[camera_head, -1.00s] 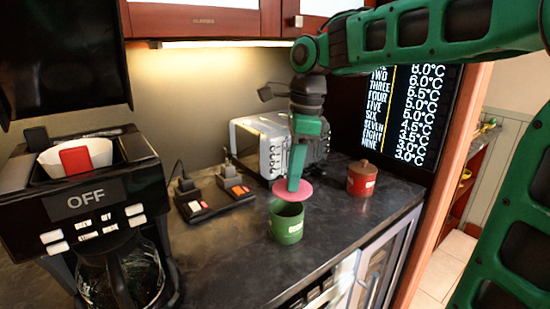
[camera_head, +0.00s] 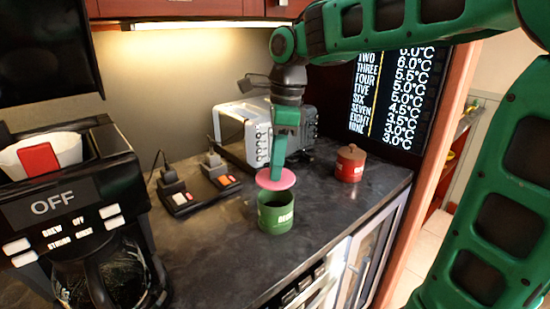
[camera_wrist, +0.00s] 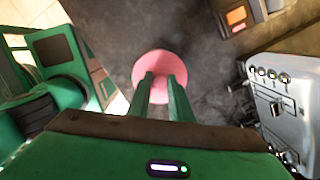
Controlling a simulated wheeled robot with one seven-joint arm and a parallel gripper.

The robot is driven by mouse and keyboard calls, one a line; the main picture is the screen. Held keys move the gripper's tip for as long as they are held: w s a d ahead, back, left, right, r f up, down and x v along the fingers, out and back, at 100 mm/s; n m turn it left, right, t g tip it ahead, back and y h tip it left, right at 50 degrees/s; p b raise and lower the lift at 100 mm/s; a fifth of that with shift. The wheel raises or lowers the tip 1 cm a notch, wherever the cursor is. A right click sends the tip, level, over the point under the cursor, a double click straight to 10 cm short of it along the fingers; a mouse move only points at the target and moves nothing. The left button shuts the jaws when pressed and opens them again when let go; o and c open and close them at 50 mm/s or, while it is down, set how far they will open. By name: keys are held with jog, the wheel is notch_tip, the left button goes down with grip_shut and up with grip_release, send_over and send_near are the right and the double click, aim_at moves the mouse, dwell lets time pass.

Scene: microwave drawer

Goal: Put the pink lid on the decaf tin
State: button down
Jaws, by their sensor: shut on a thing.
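The pink lid (camera_head: 268,183) is a flat round disc held by my gripper (camera_head: 277,174). The gripper's green fingers are shut on it from above. The open green tin (camera_head: 276,221) stands upright on the counter, with pale lettering too small to read for certain. In the head view the lid appears just above the tin's rim, apart from it; how well they line up in depth is hard to tell. In the wrist view the lid (camera_wrist: 147,66) lies beyond the fingertips (camera_wrist: 161,82), and the tin is hidden.
A red tin (camera_head: 348,170) with a brown lid stands at right on the dark counter (camera_head: 215,255). A silver toaster-like appliance (camera_head: 243,130) is behind the gripper. Plugs on a power strip (camera_head: 205,190) and a coffee maker (camera_head: 75,210) are at left. Clear counter lies between.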

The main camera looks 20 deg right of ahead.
jog(key=shift+f, duration=1.95)
jog(key=shift+s+f, duration=0.1)
jog(key=shift+f, duration=0.35)
dwell(1.2)
jog(key=c, duration=1)
grip_release()
jog(key=shift+c, duration=0.2)
jog(key=shift+r, duration=3.5)
